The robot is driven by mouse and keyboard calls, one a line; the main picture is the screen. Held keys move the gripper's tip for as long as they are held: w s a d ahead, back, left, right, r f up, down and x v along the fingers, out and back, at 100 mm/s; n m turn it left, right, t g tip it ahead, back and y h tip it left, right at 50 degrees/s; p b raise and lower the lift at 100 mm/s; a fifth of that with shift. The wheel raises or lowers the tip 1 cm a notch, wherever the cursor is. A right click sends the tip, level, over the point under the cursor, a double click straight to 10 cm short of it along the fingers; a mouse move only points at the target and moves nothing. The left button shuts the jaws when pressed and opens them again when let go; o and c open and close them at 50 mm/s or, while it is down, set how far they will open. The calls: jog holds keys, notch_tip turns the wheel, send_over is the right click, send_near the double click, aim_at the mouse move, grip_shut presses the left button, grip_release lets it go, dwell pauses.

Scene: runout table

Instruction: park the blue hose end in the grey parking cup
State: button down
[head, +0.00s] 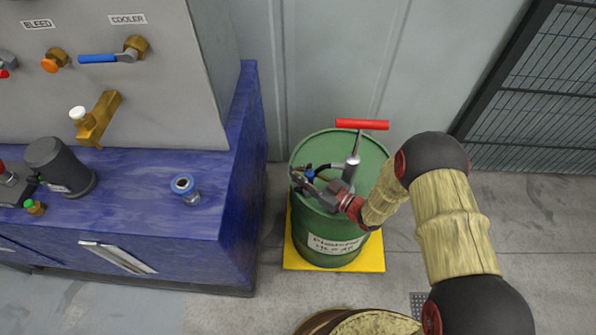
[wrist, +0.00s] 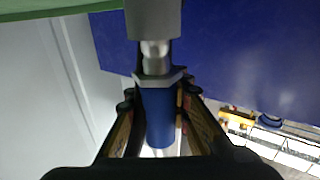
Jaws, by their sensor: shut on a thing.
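My gripper (head: 312,183) is above the left part of the green drum's lid in the head view. It is shut on the blue hose end (wrist: 158,118), whose blue sleeve sits between the two fingers in the wrist view. The hose end also shows small in the head view (head: 309,173). Its bare steel tip points at the grey parking cup (wrist: 153,18) in the wrist view. The tip meets the cup's mouth in the picture; I cannot tell how far it is inside. I cannot make out the cup in the head view.
The green drum (head: 333,256) stands on a yellow base (head: 375,258). A pump with a red handle (head: 362,125) rises from its lid beside my gripper. The blue bench (head: 140,195) is at left, with a blue-ringed fitting (head: 184,186). A mesh fence (head: 545,90) is at right.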

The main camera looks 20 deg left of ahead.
notch_tip(320, 180, up, 2)
jog(key=shift+r+p, duration=0.1)
jog(key=shift+p, duration=0.5)
jog(key=shift+f+b, duration=1.1)
jog(key=shift+f, duration=0.2)
dwell(1.5)
jog(key=c, duration=1.5)
grip_release()
jog(key=shift+c, duration=0.2)
jog(key=v, duration=1.2)
jog(key=shift+d, duration=0.1)
